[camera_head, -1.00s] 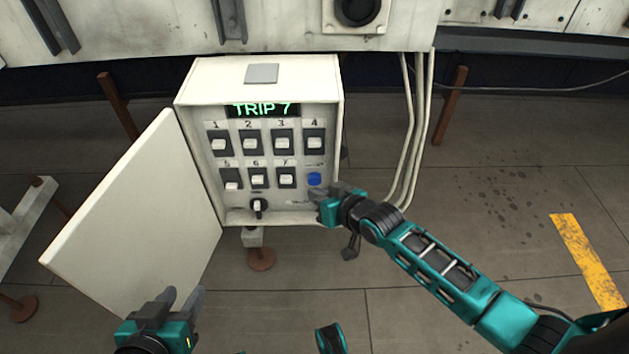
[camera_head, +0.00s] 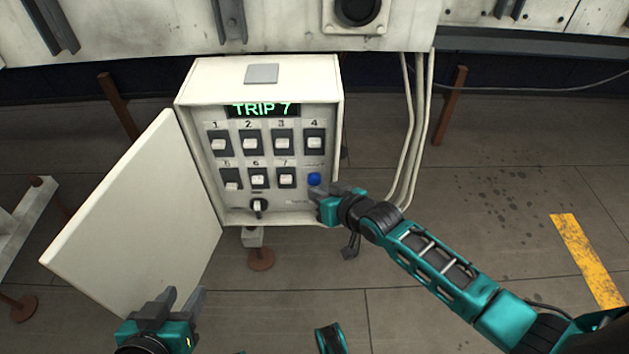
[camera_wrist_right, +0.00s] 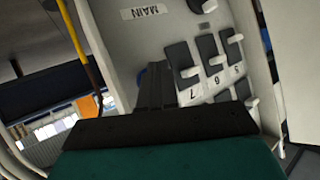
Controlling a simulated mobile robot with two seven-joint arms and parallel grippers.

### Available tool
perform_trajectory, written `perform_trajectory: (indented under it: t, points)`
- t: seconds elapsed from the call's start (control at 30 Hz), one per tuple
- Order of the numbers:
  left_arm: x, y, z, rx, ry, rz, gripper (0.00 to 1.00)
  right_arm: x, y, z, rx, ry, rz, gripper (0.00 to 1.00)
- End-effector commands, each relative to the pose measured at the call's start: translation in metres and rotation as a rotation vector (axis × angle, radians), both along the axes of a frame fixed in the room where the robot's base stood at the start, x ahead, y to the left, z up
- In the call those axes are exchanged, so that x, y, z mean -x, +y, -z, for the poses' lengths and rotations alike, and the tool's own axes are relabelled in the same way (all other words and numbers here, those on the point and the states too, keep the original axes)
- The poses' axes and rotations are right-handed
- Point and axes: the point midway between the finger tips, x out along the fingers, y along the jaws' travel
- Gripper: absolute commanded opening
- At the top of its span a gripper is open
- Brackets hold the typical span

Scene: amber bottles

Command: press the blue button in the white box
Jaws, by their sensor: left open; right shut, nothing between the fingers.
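The white box (camera_head: 334,120) stands open, its door (camera_head: 140,215) swung to the left. Its display (camera_head: 262,110) reads TRIP 7. The round blue button (camera_head: 314,179) is at the lower right of the panel, beside switch 7 (camera_head: 286,178). My right gripper (camera_head: 318,192) is shut and empty, its fingertips just below the button; I cannot tell whether they touch it. My left gripper (camera_head: 180,300) is open and empty, low in front of the door.
White conduits (camera_head: 420,130) run down just right of the box, near my right forearm. The floor (camera_head: 480,190) to the right is clear.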

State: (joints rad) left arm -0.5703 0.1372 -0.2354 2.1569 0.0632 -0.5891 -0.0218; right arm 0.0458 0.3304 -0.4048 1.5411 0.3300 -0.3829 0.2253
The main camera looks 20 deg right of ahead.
Motion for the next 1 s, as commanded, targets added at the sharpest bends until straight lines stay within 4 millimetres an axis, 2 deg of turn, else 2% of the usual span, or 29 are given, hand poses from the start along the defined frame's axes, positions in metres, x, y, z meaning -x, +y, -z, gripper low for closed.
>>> perform_trajectory:
  t: [0.17, 1.0]
  points:
    - [0.0001, -0.0001, -0.0009, 0.0, 0.0, 0.0, 0.43, -0.0062, -0.0021, -0.0007, 0.002, -0.002, 0.0, 0.0]
    - [0.0002, 0.0002, 0.0004, 0.0, -0.001, 0.0, 0.43, -0.0114, -0.0034, 0.0, 0.001, 0.0, 0.0, 0.0]
